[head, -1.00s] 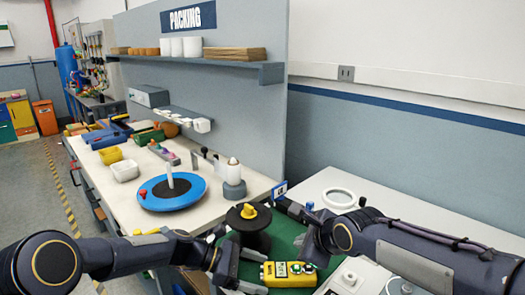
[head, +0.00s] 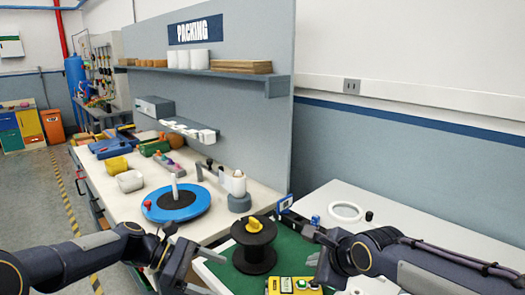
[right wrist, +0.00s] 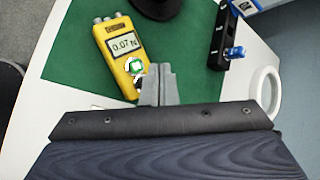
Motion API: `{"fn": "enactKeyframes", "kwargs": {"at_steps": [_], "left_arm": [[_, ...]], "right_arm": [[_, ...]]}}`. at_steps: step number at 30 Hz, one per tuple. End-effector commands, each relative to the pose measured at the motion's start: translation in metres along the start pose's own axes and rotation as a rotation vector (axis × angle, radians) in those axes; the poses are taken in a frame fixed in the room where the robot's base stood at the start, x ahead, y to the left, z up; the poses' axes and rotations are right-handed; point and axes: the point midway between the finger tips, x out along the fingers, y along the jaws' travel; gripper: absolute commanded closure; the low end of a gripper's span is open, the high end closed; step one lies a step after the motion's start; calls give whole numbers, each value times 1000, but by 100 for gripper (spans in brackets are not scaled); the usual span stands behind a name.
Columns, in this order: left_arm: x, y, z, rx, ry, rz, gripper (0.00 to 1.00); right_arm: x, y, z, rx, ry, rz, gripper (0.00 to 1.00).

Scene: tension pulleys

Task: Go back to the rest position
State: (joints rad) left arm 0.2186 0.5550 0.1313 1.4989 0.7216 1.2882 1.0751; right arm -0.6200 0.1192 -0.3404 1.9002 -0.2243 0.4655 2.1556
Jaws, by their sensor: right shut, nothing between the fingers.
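My right gripper (head: 313,258) is shut and empty, above the green mat near the yellow tension meter. In the right wrist view its fingertips (right wrist: 158,72) meet beside the meter (right wrist: 122,48), which reads 0.07 and has a green button. The meter shows at the bottom of the head view (head: 292,286). My left gripper (head: 210,268) is at the lower left of the black spool (head: 254,250), its fingers apart and seemingly empty. The spool has a yellow knob on top and stands on the green mat (head: 222,270).
A blue round turntable (head: 195,207) with a white post stands on the white bench at left. A white ring (head: 345,211) lies on the right table, with a small black-and-blue fixture (head: 300,215) near it. A grey partition (head: 245,125) with a shelf rises behind.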

Motion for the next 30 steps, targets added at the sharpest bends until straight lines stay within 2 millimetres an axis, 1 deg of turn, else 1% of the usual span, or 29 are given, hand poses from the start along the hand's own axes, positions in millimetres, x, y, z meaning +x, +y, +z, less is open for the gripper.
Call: {"fn": "enactKeyframes", "kwargs": {"at_steps": [1,2,3,5,6,8,9,13,15,18,21,24,27,30], "left_arm": [[-9,-13,12,72,46,7,19],[-14,-23,17,123,80,9,19],[-22,-37,23,200,131,12,19],[-32,-62,30,325,214,10,19],[-39,-78,34,411,269,8,19],[-49,-104,37,538,352,-1,19],[-54,-121,38,622,405,-9,19],[-70,-174,37,892,577,-48,19],[-75,-202,32,1032,666,-77,19],[-78,-234,23,1210,776,-126,19],[-79,-256,13,1345,860,-171,19],[-78,-270,5,1434,914,-207,19],[-77,-275,1,1478,941,-226,19],[-76,-277,0,1489,946,-232,19]], "right_arm": [[-13,3,-12,-50,2,9,100],[-21,6,-20,-96,2,18,100],[-32,13,-30,-166,2,31,100],[-49,25,-46,-286,-1,52,100],[-61,34,-55,-374,-6,64,100],[-78,49,-68,-506,-14,83,100],[-88,60,-76,-596,-19,93,100],[-119,97,-96,-898,-42,124,100],[-133,119,-104,-1062,-54,139,100],[-147,147,-111,-1277,-71,159,100],[-156,170,-116,-1448,-86,177,100],[-160,185,-119,-1561,-98,191,100],[-161,193,-120,-1621,-105,198,100],[-161,195,-120,-1638,-108,200,100]]}}
